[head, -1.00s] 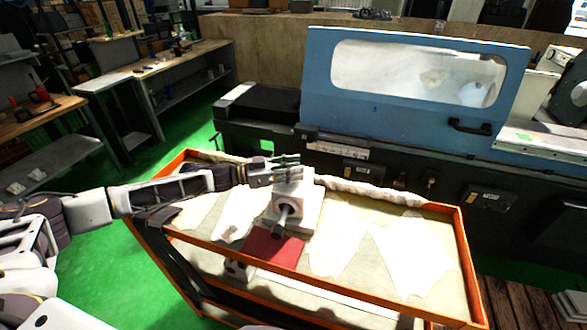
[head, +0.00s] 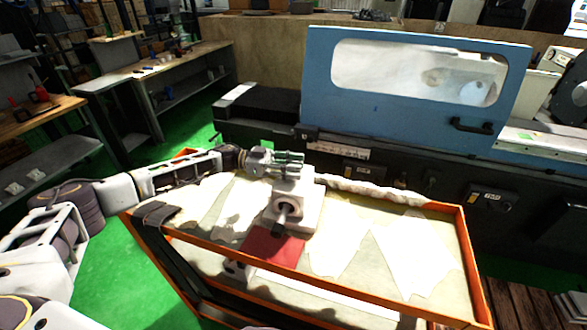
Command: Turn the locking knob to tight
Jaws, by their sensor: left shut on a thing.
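A white block-shaped fixture (head: 301,209) stands on the orange-framed cart (head: 462,240). A round opening and a short dark rod (head: 281,215) show on its near face. My left gripper (head: 290,163) comes in from the left at the top of the fixture. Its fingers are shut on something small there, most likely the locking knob. The fingers cover it, so its shape and how far it is turned cannot be seen. My right gripper is out of view.
A red mat (head: 272,247) lies in front of the fixture, with pale sheets around it on the cart top. The grinder's blue door (head: 415,110) rises close behind the cart. Workbenches (head: 150,70) stand at the back left. Green floor is open at the left.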

